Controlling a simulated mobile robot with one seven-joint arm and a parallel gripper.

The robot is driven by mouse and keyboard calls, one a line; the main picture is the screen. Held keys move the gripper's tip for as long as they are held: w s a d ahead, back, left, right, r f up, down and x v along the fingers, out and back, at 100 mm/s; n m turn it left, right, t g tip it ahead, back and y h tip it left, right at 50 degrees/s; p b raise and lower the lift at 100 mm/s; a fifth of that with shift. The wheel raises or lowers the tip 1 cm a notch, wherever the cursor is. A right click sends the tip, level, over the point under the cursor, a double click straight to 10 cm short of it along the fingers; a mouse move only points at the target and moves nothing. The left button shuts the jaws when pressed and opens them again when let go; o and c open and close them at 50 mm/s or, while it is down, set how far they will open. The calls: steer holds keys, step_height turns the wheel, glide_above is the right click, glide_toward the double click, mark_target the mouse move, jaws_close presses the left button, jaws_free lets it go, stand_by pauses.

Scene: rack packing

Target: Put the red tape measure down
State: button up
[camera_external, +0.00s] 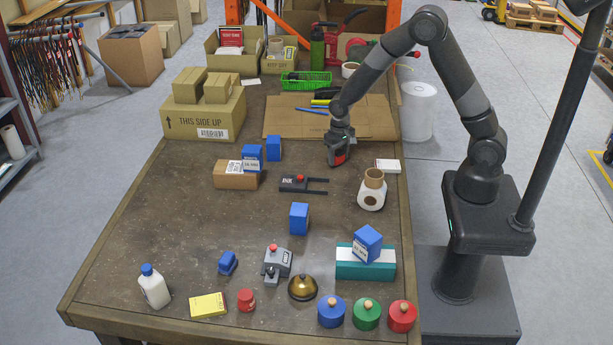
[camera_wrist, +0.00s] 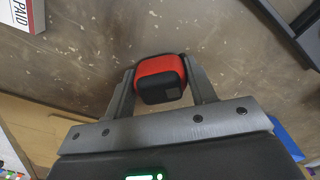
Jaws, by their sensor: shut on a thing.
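The red and black tape measure (camera_wrist: 161,76) is held between the two fingers of my gripper (camera_wrist: 162,90) in the wrist view. In the external view the tape measure (camera_external: 339,157) shows below my gripper (camera_external: 338,150), over the far right part of the table (camera_external: 185,215). My gripper is shut on it. Bare brown tabletop shows around it in the wrist view. I cannot tell whether its underside touches the table.
A white box (camera_external: 387,165) lies to the right, a tape roll on a white container (camera_external: 372,190) in front right. Flat cardboard (camera_external: 285,122) lies behind. Bare tabletop lies to the left.

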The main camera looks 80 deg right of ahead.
mark_target(339, 152)
steer(key=shift+f, duration=0.15)
steer(key=o, duration=1.1)
step_height(339, 152, up, 12)
steer(key=s+a+r+n+t, duration=0.1)
steer(key=s+a+r+n, duration=0.1)
steer(key=s+a+r, duration=0.35)
steer(key=s+a+r+n+t, duration=0.2)
steer(key=s+a+r, duration=0.1)
steer(key=r, duration=0.5)
steer(key=shift+s+a+r+n+t, duration=0.45)
steer(key=shift+s+a+r+n, duration=0.45)
steer(key=shift+s, duration=1.5)
steer(key=shift+s+a+r+n+t, duration=0.4)
steer(key=shift+s+a+r+n, duration=0.5)
steer(key=shift+s, duration=1.55)
steer(key=shift+s+a+r+n+t, duration=0.6)
steer(key=shift+s+a, duration=0.6)
steer(key=shift+s, duration=1.2)
steer(key=shift+f, duration=0.1)
